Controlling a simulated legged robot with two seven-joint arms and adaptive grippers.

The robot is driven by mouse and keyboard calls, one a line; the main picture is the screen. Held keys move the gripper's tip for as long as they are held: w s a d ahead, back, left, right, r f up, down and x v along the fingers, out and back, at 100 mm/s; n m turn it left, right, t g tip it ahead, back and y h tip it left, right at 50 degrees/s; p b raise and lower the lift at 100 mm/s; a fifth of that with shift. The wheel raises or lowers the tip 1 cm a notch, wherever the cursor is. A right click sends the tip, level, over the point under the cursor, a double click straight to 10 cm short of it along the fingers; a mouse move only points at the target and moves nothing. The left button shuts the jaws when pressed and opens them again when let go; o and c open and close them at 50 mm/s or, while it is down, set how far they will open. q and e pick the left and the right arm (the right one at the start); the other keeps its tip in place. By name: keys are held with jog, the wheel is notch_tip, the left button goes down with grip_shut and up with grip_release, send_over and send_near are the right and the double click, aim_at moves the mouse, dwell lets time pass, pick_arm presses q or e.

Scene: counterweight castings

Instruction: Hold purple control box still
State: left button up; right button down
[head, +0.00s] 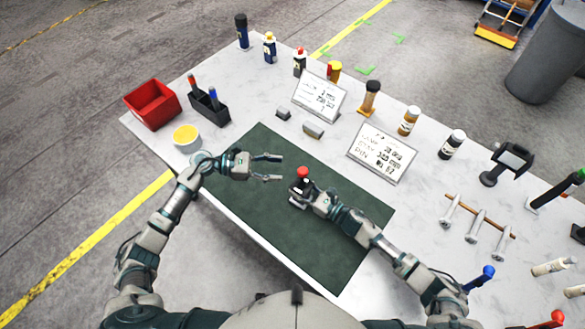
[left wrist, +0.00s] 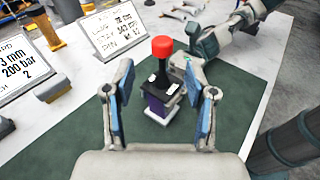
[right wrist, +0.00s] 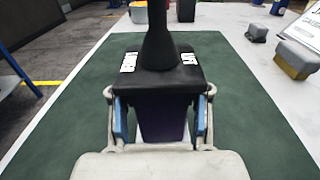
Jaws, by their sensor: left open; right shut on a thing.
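The purple control box (left wrist: 158,102) has a black top, white labels and a stick with a red knob (left wrist: 163,47). It stands upright on the dark green mat (head: 260,160). In the head view, its red knob (head: 303,172) shows just beyond my right gripper (head: 305,195). In the right wrist view, the fingers of my right gripper (right wrist: 160,125) are closed on both sides of the purple body (right wrist: 163,115). My left gripper (head: 275,167) is open and empty, left of the box and apart from it. In the left wrist view its fingers (left wrist: 160,112) frame the box from a distance.
Two sign cards (head: 319,95) (head: 381,153), small grey blocks and several bottles line the far side. The mat's left part is clear.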

pick_arm(q)
jog(key=shift+s+a+r, duration=0.1)
jog(key=shift+a+r, duration=0.05)
jog(key=shift+a, duration=0.8)
jog(key=shift+a+r, duration=0.15)
jog(key=shift+a, duration=0.75)
pick_arm(e)
jog(key=shift+c, duration=2.3)
grip_release()
jog(key=shift+w, duration=0.1)
jog(key=shift+d, duration=0.1)
